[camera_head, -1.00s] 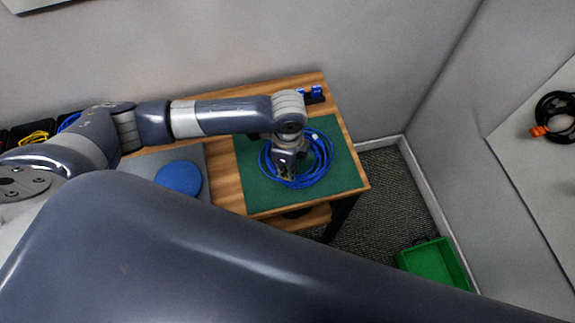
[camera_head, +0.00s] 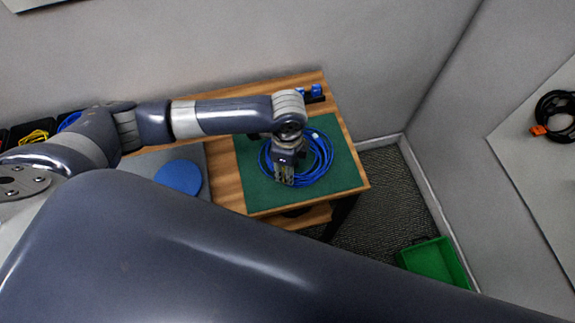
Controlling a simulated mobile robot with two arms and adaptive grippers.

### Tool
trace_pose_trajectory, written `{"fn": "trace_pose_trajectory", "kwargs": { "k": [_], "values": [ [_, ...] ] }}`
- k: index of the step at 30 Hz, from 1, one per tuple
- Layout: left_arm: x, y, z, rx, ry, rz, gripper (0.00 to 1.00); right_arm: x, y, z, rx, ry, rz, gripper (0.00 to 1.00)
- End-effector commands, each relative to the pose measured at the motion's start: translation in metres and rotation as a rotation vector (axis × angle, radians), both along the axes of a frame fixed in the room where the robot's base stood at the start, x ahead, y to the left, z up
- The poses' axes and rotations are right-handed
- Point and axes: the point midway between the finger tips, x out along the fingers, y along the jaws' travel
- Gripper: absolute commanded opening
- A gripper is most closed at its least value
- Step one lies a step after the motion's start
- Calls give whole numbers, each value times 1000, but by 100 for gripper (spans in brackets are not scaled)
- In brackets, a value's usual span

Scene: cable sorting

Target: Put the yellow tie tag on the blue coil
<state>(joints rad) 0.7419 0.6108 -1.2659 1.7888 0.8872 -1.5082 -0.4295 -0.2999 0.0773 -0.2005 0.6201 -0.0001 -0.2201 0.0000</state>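The blue coil (camera_head: 322,170) lies on the green mat (camera_head: 258,202) on the wooden table. My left gripper (camera_head: 285,183) points down over the left front part of the coil and hides some of it. Its fingers are too small and dark to tell open from shut, or whether they touch the cable. I cannot make out a yellow tie tag for certain; it may be hidden at the fingers. My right gripper is not in view.
A blue disc (camera_head: 179,177) lies on a grey surface left of the mat. Small blue items (camera_head: 316,92) stand at the table's back right. Bins with yellow cable (camera_head: 34,137) are far left. A green crate (camera_head: 436,262) is on the floor. A black coil (camera_head: 556,110) with an orange tag is at right.

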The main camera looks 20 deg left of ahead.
Motion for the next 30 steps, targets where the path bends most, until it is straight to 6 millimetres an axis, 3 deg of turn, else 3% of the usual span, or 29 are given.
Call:
{"fn": "trace_pose_trajectory", "kwargs": {
  "k": [7,15,21,30],
  "values": [
    [1,-1,19,-2,-3,-1,38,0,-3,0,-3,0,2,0],
    [2,0,76,-2,-4,-1,38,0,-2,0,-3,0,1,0],
    [2,-1,108,-1,-3,-1,38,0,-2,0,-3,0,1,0],
    [1,0,120,0,0,0,38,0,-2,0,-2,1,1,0]
  ]
}}
